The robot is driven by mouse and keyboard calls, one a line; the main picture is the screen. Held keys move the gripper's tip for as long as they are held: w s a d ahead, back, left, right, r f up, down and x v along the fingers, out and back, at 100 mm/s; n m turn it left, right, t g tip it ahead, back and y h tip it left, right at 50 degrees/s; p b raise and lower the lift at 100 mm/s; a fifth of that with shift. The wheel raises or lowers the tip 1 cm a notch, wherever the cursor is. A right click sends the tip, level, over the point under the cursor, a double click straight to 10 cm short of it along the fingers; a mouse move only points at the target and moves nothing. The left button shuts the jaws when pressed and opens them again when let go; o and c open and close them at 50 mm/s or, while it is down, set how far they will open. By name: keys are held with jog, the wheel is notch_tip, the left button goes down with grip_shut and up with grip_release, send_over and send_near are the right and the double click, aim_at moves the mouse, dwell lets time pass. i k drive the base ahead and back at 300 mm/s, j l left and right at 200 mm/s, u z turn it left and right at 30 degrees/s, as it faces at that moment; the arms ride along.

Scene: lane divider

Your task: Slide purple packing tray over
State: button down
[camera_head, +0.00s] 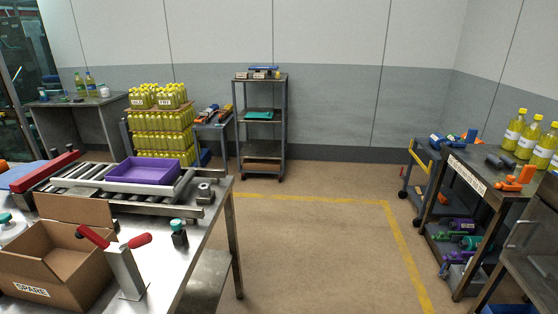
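The purple packing tray (145,170) is a shallow, empty, open box. It lies at the right part of the roller conveyor (90,183) on the metal table at the left. A light grey frame or rail (185,180) runs close along its right and front sides; I cannot tell whether they touch. A red bar (48,170) lies along the conveyor's left end, apart from the tray. My gripper is not in view.
An open cardboard box marked SPARE (55,262) and a red-handled metal stand (126,268) occupy the table's front. A small dark, teal-topped item (179,232) stands near its right edge. A shelf cart (262,125) stands at the back. The middle floor (310,240) is clear.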

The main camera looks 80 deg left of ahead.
aim_at(138, 170)
jog(key=i+j+u, duration=0.15)
jog(key=u, duration=0.3)
jog(key=i+u, duration=0.65)
jog(key=u, duration=0.2)
jog(key=i+l+u, duration=0.1)
jog(key=i+u, duration=0.2)
jog(key=u, duration=0.15)
jog(key=i+j+u, duration=0.15)
jog(key=i+u, duration=0.15)
jog(key=u, duration=0.15)
jog(key=i+u, duration=0.65)
jog(key=u, duration=0.25)
jog(key=i+l+u, duration=0.25)
jog(key=u, duration=0.2)
jog(key=i+j+u, duration=0.1)
jog(key=i+u, duration=0.7)
